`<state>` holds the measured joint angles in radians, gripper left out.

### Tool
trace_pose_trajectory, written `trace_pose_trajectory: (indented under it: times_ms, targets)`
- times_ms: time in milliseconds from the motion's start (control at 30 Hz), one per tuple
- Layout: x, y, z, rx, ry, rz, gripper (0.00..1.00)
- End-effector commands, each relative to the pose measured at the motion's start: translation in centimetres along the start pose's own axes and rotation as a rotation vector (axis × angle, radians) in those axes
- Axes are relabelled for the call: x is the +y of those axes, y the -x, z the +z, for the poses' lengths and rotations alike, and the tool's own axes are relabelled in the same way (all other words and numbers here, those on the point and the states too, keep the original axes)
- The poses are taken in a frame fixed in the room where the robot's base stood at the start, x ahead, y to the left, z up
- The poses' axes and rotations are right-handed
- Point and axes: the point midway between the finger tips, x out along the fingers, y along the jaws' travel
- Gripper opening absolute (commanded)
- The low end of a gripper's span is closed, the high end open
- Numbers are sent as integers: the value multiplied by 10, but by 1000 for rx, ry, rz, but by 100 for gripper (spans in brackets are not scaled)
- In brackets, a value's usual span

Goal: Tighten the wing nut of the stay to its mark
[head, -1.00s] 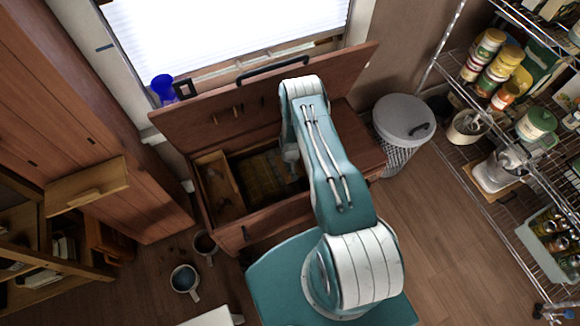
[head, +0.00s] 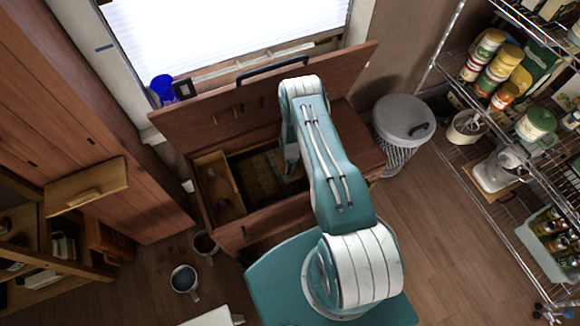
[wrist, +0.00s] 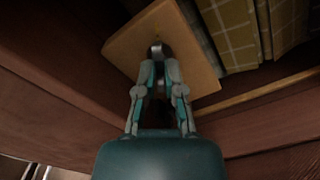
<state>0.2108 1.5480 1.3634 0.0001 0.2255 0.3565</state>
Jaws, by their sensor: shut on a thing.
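The open wooden chest (head: 215,200) stands below the window with its lid (head: 225,105) raised. My arm reaches over and down into it, and hides much of its right side in the head view. In the wrist view my gripper (wrist: 159,66) is shut on a small metal piece, the wing nut (wrist: 155,47), in front of a pale wooden board (wrist: 125,46). The fingers cover most of the nut, so its wings and its angle to any mark are unclear. The stay's shape is too dark to make out.
Checked yellow cloth (wrist: 232,35) lies beside the board inside the chest. A lidded bin (head: 403,118) stands right of the chest, and a wire shelf (head: 490,140) beyond it. Mugs (head: 184,278) stand on the floor at front left. A blue vase (head: 162,87) is behind the lid.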

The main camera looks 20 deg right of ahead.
Motion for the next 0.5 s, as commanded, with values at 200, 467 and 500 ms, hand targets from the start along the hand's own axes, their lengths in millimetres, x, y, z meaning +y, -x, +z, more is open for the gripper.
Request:
trace_pose_trajectory:
  times_ms: [200,467,500]
  targets:
    - [4,-5,8,-17,-1,6,51]
    - [2,-2,5,-10,1,4,51]
    - [2,0,4,-9,1,3,51]
